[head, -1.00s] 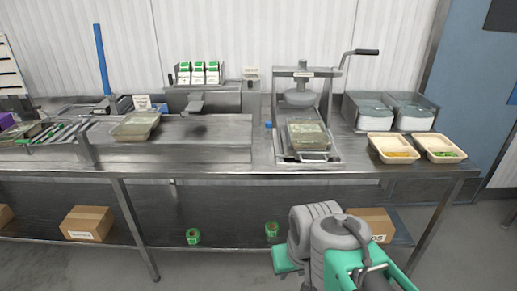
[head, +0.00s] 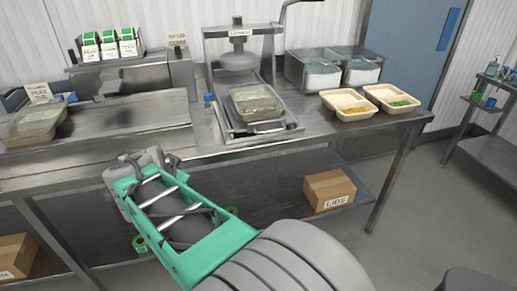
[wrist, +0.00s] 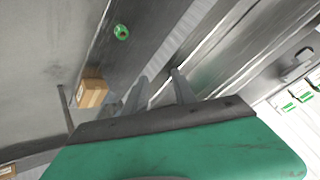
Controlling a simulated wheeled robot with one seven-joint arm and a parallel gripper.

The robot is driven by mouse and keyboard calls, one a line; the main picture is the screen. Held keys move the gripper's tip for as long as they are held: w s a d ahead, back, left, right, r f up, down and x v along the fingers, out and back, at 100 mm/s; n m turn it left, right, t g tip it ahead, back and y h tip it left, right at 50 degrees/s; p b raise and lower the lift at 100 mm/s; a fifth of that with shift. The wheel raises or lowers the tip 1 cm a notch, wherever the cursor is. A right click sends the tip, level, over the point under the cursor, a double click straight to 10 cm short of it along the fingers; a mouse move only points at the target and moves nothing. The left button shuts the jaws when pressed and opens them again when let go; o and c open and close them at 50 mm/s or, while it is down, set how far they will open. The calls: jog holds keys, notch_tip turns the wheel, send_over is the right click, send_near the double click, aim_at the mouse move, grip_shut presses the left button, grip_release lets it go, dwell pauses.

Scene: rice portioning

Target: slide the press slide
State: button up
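The lever press (head: 238,60) stands on the steel bench with its round plunger raised. Its metal press slide (head: 287,133) lies below and in front of the plunger, pulled toward the bench front, with a bar handle at its front end. A clear lidded tray (head: 256,103) sits on the slide. My gripper (head: 150,161) is at the bench's front edge, left of and in front of the slide, apart from it. In the wrist view, two grey fingers (wrist: 160,90) stand apart with nothing between them. The slide is not identifiable in the wrist view.
Two food trays, one with yellow food (head: 350,105) and one with green (head: 393,99), sit right of the slide. Clear bins (head: 330,70) stand behind them. Another lidded tray (head: 35,120) is at the left. A cardboard box (head: 328,190) is on the lower shelf.

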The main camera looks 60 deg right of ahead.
jog(key=s+d+f+m+g+h+b, duration=0.1)
jog(key=s+d+f+m+h+b, duration=0.1)
jog(key=d+m, duration=0.3)
jog(key=s+d+f+m+g+h+b, duration=0.1)
jog(key=d+m+h, duration=0.1)
jog(key=d, duration=0.5)
jog(key=m+g+h+b, duration=0.4)
jog(key=m+h, duration=0.1)
jog(key=m, duration=0.5)
send_near(269, 132)
jog(key=d, duration=0.5)
jog(key=d+f, duration=0.1)
jog(key=d, duration=0.4)
jog(key=shift+d+f+p, duration=0.15)
jog(key=shift+f+p, duration=0.2)
jog(key=shift+p, duration=0.05)
jog(key=shift+d, duration=0.2)
jog(key=shift+c, duration=0.3)
grip_shut()
jog(key=shift+f, duration=0.1)
